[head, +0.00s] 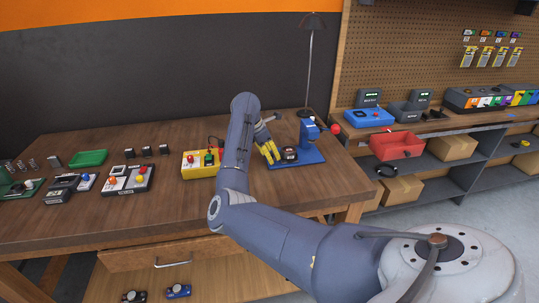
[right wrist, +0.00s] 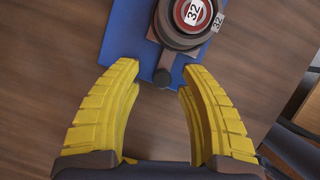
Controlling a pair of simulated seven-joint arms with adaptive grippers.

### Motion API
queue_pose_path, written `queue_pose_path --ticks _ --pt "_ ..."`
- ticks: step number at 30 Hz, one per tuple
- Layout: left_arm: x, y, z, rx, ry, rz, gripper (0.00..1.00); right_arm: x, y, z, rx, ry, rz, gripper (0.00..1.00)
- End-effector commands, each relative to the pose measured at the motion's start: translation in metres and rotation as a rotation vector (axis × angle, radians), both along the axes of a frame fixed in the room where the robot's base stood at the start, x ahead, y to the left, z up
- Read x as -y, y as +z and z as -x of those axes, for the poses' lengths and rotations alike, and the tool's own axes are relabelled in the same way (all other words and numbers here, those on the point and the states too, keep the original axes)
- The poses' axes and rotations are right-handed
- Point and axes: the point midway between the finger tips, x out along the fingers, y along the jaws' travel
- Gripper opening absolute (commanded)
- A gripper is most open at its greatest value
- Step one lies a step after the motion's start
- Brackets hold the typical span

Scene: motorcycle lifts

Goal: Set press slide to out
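The blue press (head: 308,136) stands on a blue base plate (head: 312,157) toward the right end of the wooden workbench. A dark slide unit (head: 290,153) sits on the plate; in the right wrist view it carries a round red and white part marked 32 (right wrist: 193,12). A short dark handle with a rounded end (right wrist: 162,78) points from it toward my gripper. My right gripper (head: 270,150) has yellow fingers; in the right wrist view its fingers (right wrist: 160,80) are spread, with the handle's end between the tips, apparently touching neither. My left gripper is out of view.
A yellow box with buttons (head: 200,164) stands left of my right arm. Farther left are a button panel (head: 126,179) and a green tray (head: 88,158). A lamp (head: 310,60) rises behind the press. A red bin (head: 396,145) sits on the right shelving.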

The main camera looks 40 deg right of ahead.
Motion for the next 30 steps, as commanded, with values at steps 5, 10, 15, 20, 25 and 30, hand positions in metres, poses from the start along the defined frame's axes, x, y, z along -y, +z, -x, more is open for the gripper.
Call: queue_pose_path --ticks 5,10,15,20,25,30 --pt "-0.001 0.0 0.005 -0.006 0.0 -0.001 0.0 0.0 -0.001 0.0 -0.001 0.0 0.0 0.41" --pt "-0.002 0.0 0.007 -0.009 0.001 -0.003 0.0 -0.002 0.004 0.0 -0.001 0.0 0.0 0.41" --pt "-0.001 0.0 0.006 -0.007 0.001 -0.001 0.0 -0.01 0.024 -0.003 0.002 0.001 -0.001 0.41" --pt "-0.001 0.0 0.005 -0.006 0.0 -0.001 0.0 -0.021 0.05 -0.006 0.003 0.0 -0.001 0.41" --pt "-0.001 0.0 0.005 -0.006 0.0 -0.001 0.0 -0.031 0.077 -0.008 0.002 0.001 -0.001 0.41" --pt "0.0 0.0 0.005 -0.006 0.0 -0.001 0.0 -0.039 0.096 -0.01 0.001 0.001 -0.001 0.41"
